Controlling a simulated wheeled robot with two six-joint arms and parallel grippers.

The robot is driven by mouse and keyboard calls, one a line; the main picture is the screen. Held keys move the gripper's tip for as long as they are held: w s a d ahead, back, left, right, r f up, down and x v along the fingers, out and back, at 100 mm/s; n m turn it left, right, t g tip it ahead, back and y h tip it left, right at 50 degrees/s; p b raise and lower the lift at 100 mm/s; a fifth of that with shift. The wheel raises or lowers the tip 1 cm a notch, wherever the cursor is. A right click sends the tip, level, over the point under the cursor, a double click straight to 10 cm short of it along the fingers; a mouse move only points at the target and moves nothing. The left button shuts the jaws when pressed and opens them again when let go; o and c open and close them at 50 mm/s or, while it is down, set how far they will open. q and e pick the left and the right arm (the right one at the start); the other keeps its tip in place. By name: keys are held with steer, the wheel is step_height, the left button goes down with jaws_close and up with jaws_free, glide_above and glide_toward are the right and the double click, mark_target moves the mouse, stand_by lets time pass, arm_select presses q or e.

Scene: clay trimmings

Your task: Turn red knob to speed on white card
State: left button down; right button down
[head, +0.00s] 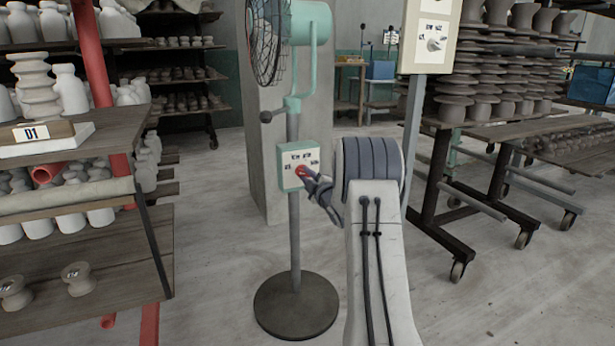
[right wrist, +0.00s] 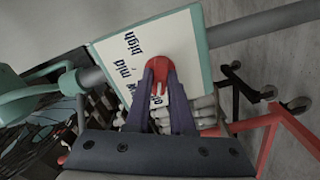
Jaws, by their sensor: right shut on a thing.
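A teal box (head: 284,180) sits on the post of a standing fan, with a white face (head: 311,156) bearing speed words around a red knob (head: 302,172). In the right wrist view the red knob (right wrist: 158,66) is between the fingertips, and "mid" and "high" are readable on the face (right wrist: 186,38); other lettering is partly hidden by the fingers. My right gripper (head: 308,176) is shut on the knob, and it also shows in the right wrist view (right wrist: 160,74). The knob's pointer is hidden. A white card (head: 30,132) with dark marks, possibly "D1", stands on the left shelf. My left gripper is out of view.
The fan has a caged head (head: 266,38) and a round dark base (head: 296,304). Pottery shelves line the left, and wheeled racks (head: 440,165) the right. Floor around the fan base is clear.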

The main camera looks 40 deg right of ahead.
steer(key=m+p, duration=0.2)
steer(key=m, duration=0.2)
steer(key=shift+r, duration=0.1)
steer(key=m+p, duration=0.3)
steer(key=m, duration=0.1)
steer(key=m+p, duration=0.3)
steer(key=m, duration=0.2)
steer(key=shift+m+p, duration=1.35)
steer(key=shift+m, duration=0.95)
steer(key=shift+f, duration=0.2)
steer(key=c, duration=0.8)
jaws_free()
steer(key=shift+r, duration=0.1)
steer(key=shift+s, duration=0.1)
